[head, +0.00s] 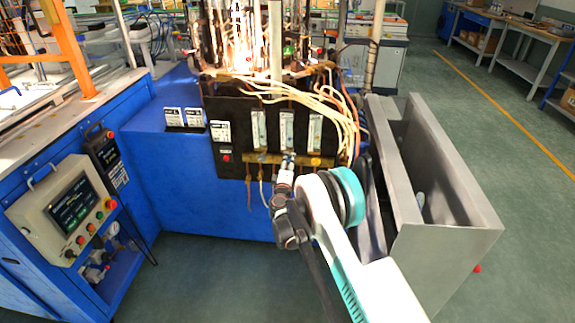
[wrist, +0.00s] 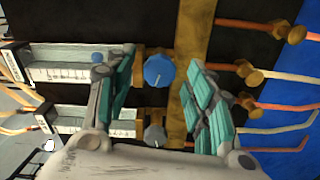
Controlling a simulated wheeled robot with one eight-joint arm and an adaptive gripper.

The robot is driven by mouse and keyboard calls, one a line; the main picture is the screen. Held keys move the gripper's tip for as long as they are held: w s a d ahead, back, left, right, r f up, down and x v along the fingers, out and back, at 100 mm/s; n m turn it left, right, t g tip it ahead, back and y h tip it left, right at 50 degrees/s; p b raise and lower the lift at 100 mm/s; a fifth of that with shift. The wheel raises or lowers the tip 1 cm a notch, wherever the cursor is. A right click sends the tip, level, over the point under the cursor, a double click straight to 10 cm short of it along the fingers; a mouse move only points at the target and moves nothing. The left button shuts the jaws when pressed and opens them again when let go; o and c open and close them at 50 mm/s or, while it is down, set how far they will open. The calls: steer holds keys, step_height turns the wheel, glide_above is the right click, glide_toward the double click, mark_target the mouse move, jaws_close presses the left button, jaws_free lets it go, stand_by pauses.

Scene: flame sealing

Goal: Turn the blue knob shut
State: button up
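The blue knob (wrist: 158,70) shows in the wrist view as a round cap with a short white mark, at the end of a flowmeter and over a brass bar (wrist: 193,40). My gripper (wrist: 156,66) is open, with one teal-padded finger on each side of the blue knob. Gaps show between the knob and both fingers, so it is not gripped. In the head view my gripper (head: 287,166) is at the brass bar below the middle flowmeter (head: 286,130). I cannot make out the blue knob there.
A grey knob (wrist: 154,135) sits beside the blue one, close to my gripper. Loose pale hoses (head: 340,105) hang right of the flowmeters, and flames (head: 245,50) burn above. A grey metal bin (head: 445,185) stands right of my arm.

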steer(key=shift+s, duration=0.1)
steer(key=s, duration=1.2)
steer(key=shift+a, duration=0.2)
steer(key=shift+w, duration=0.1)
